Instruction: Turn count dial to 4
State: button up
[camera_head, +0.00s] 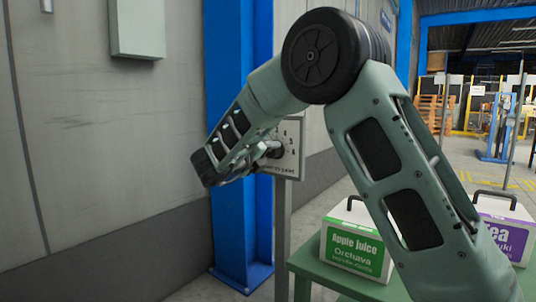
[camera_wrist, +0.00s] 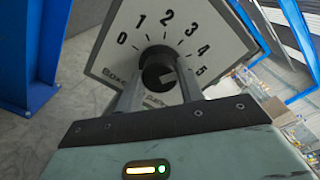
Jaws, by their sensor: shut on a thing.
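The count dial is a dark round knob (camera_wrist: 157,62) on a pale square plate (camera_wrist: 110,48) marked 0 to 5 in an arc. In the wrist view the plate looks tilted. My gripper (camera_wrist: 160,76) is shut on the knob, one finger on each side of it. A light bar shows on the knob's face, but I cannot tell for sure which number it points to. In the head view the plate (camera_head: 291,160) stands on a grey post, and my gripper reaches the knob from the left. My arm hides part of the plate there.
A blue column (camera_head: 240,230) and a grey wall (camera_head: 100,130) stand behind and left of the plate.

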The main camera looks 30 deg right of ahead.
jog(key=o, duration=1)
jog(key=shift+f, duration=0.1)
jog(key=p+v, duration=0.1)
jog(key=v, duration=1.6)
jog(key=shift+s+a+p, duration=0.1)
jog(key=shift+a+p, duration=0.1)
jog(key=shift+p, duration=0.15)
